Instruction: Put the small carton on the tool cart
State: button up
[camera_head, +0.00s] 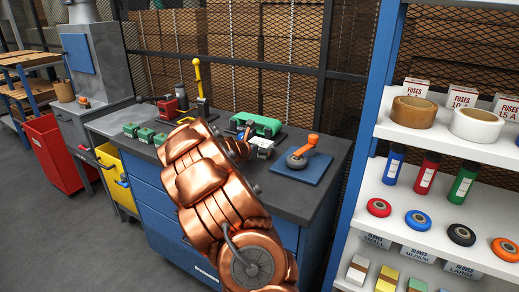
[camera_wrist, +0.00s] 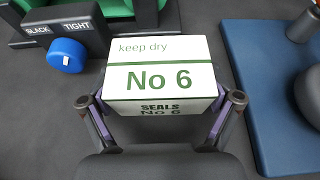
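The small carton (camera_wrist: 163,80) is white with green print, "keep dry" and "No 6", and "SEALS" on its near face. In the head view the carton (camera_head: 263,146) is partly hidden behind my copper-coloured arm, over the dark bench top. My gripper (camera_wrist: 162,112) has one finger on each side of the carton's near end, with purple pads close to its sides. I cannot tell whether the pads press on it, nor whether it is lifted. No tool cart is clearly identifiable; a red wheeled-looking container (camera_head: 54,153) stands at the left.
A blue mat (camera_head: 300,168) with an orange-handled tool (camera_head: 302,151) lies right of the carton. A green-topped item (camera_head: 257,125) and a blue knob (camera_wrist: 66,55) are close behind and left. A stocked shelf rack (camera_head: 365,110) stands at right. Grey floor is open at lower left.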

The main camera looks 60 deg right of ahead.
jog(key=shift+o, duration=0.6)
jog(key=shift+r, duration=0.1)
jog(key=shift+r, duration=0.15)
jog(key=v, duration=1.1)
jog(key=shift+s+a+r, duration=0.1)
jog(key=shift+a, duration=0.4)
